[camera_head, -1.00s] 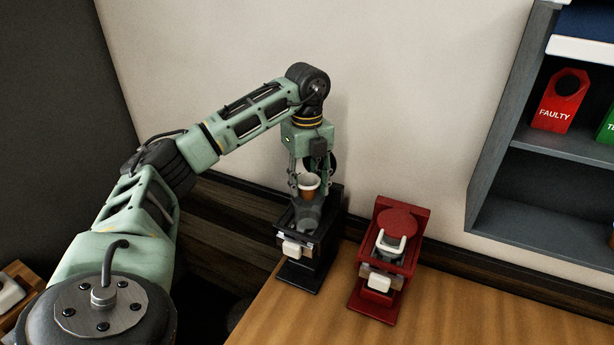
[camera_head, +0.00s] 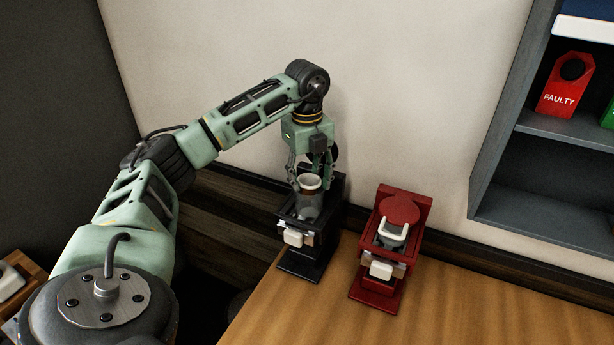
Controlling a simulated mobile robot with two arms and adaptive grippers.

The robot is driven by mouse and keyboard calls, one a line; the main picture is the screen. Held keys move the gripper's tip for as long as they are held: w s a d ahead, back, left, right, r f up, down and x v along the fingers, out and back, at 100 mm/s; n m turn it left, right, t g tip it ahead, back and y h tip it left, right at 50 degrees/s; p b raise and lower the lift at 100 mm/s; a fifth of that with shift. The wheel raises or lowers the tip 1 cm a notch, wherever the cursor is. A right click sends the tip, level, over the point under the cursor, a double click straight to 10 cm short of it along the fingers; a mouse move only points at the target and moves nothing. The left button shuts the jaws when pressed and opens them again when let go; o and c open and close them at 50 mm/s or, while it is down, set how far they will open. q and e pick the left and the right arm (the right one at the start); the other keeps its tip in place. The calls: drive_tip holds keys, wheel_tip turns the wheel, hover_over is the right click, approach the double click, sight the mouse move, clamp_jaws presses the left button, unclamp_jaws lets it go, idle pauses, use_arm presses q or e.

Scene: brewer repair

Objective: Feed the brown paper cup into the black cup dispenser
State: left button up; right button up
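The brown paper cup (camera_head: 308,189) with a white rim sits upright in the top of the black cup dispenser (camera_head: 309,263). Its lower part is behind or inside the grey, see-through holder of the dispenser. My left gripper (camera_head: 310,184) points down over the dispenser, with one finger on each side of the cup. The fingers look spread, with a small gap at the cup's right side; contact on the left side is hard to make out. My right gripper is not in view.
A red dispenser (camera_head: 384,281) stands close by to the right on the wooden counter (camera_head: 440,312). A grey shelf (camera_head: 545,220) on the right holds a red "FAULTY" tag (camera_head: 561,98). The front right of the counter is clear.

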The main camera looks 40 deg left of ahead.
use_arm(q)
drive_tip(key=o, duration=0.4)
drive_tip(key=shift+d+f, duration=0.15)
drive_tip(key=shift+f, duration=0.7)
drive_tip(key=shift+r, duration=0.2)
wheel_tip(320, 180, up, 8)
idle(0.6)
